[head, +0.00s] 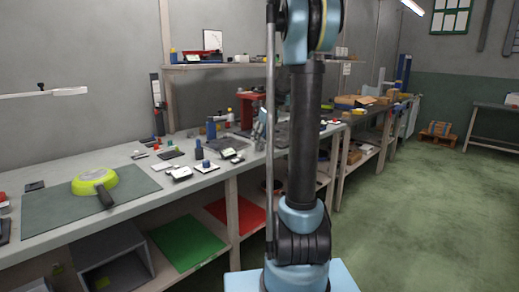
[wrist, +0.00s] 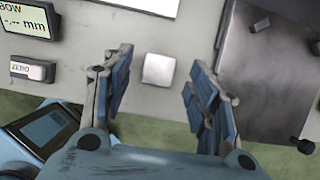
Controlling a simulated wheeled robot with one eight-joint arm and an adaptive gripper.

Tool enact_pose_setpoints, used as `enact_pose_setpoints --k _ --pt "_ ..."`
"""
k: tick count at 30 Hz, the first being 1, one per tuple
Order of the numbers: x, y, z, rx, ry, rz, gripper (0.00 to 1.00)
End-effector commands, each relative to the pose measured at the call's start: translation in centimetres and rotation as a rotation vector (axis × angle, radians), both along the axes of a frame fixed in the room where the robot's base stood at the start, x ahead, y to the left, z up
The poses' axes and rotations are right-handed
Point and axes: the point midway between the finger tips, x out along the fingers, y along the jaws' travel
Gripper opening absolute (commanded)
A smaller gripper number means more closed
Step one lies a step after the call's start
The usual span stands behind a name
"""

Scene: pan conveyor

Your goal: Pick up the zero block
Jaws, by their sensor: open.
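A small pale block with ZERO printed on it (wrist: 32,69) lies on the grey bench at the left of the wrist view, outside my left finger. My gripper (wrist: 158,60) is open and empty, its two blue-grey fingers pointing toward the bench. A plain white, squarish block (wrist: 158,70) shows between the fingers, with a gap on each side; I see no lettering on it. I cannot tell its height relative to the fingertips. In the head view my arm hides part of the bench, and the blocks are too small to tell apart.
A display reading mm (wrist: 28,20) lies above the ZERO block. A dark metal plate (wrist: 270,75) is to the right of my fingers, and a white panel edge (wrist: 150,5) is above. In the head view, a green pan (head: 95,182) rests on a mat, with several small items along the bench.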

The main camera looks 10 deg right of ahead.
Motion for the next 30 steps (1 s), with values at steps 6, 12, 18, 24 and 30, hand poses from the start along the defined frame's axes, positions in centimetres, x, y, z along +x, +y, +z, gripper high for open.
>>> enact_pose_setpoints --k 6,12,18,24,30 --pt "0.7 0.6 -2.6 0.000 0.000 0.000 0.53" --pt "0.9 0.7 -3.3 0.000 0.000 0.000 0.53" --pt "0.9 0.7 -3.2 0.000 0.000 0.000 0.42" --pt "0.9 0.7 -3.2 0.000 0.000 0.000 0.00" --pt "0.9 0.7 -3.2 0.000 0.000 0.000 0.00"
